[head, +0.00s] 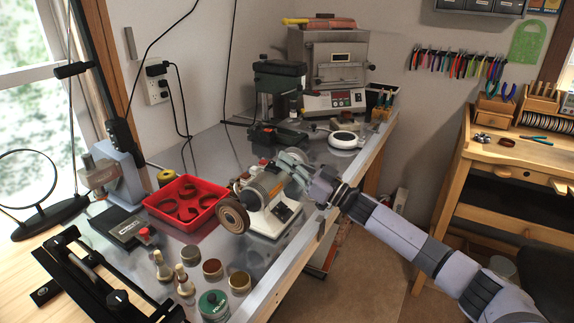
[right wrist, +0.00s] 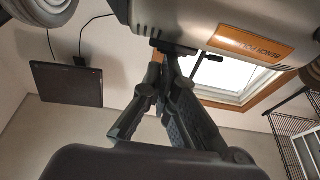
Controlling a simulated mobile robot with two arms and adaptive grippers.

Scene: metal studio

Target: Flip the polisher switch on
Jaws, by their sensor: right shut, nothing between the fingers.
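The bench polisher (head: 262,187) stands on the metal bench, a pale machine with a tan buffing wheel (head: 233,217) at its near end. Its light base shows in front, with small dark and red details too small to tell apart. In the right wrist view its grey housing (right wrist: 190,22) fills the top, with an orange label. My right gripper (head: 312,179) is at the polisher's right side. In the right wrist view its fingers (right wrist: 168,62) are together and empty, their tips close to a dark part under the housing. I cannot tell whether they touch. My left gripper is out of view.
A red tray (head: 187,225) with curved pieces lies left of the polisher. Several jars and bottles, among them a green jar (head: 213,304), stand in front. A kiln (head: 331,75) and a small drill press (head: 279,90) stand behind.

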